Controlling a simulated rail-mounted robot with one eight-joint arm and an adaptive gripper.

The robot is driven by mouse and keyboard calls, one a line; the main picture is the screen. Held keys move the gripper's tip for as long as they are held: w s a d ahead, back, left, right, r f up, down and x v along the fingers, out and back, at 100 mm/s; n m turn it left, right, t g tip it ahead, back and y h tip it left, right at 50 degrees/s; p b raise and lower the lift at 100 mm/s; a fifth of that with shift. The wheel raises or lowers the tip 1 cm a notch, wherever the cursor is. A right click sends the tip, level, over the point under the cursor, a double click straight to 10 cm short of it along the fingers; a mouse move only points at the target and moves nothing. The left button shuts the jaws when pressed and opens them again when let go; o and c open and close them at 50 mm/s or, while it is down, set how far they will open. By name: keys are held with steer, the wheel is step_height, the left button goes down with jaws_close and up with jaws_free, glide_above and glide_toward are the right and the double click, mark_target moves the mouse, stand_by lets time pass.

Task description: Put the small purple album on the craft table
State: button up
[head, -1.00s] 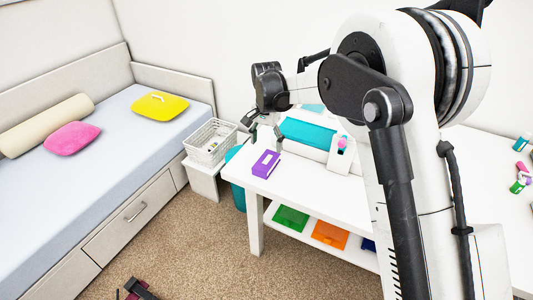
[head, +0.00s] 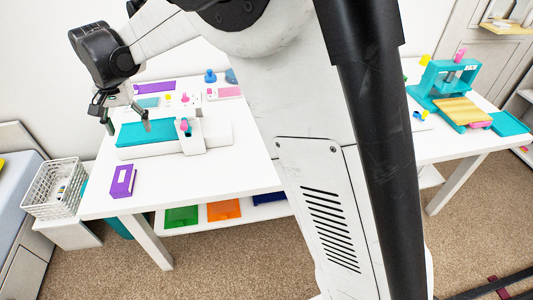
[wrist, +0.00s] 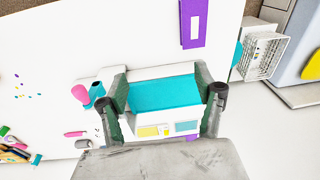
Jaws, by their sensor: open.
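The small purple album (head: 123,180) with a white label lies on the white craft table (head: 200,180), near its front left corner. The album also shows at the top of the wrist view (wrist: 194,22). My gripper (head: 126,128) is open and empty, above the left part of the table, behind the album and apart from it. In the wrist view my gripper's fingers (wrist: 164,97) are spread over a white device with a teal top (wrist: 160,93). My arm hides the middle of the table in the head view.
A white wire basket (head: 53,188) stands on a small stand left of the table, beside the bed (head: 20,235). A teal press (head: 450,90) stands at the table's right. Green and orange sheets (head: 223,210) lie on the shelf below. The tabletop around the album is clear.

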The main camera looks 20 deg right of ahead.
steer(key=s+d+r+t, duration=0.1)
steer(key=s+d+r, duration=0.45)
steer(key=d, duration=0.45)
steer(key=s+d+r+t, duration=0.2)
steer(key=s+d+r, duration=0.2)
steer(key=s+d, duration=0.4)
steer(key=s+d+f+n+t, duration=0.1)
steer(key=s+d+f, duration=0.1)
steer(key=s+d, duration=0.5)
steer(key=s+d+f+t, duration=0.2)
steer(key=s+d, duration=0.5)
steer(key=s, duration=0.2)
steer(key=shift+s+f+n+h, duration=0.2)
steer(key=shift+f+n+h, duration=0.1)
steer(key=shift+f+n, duration=0.1)
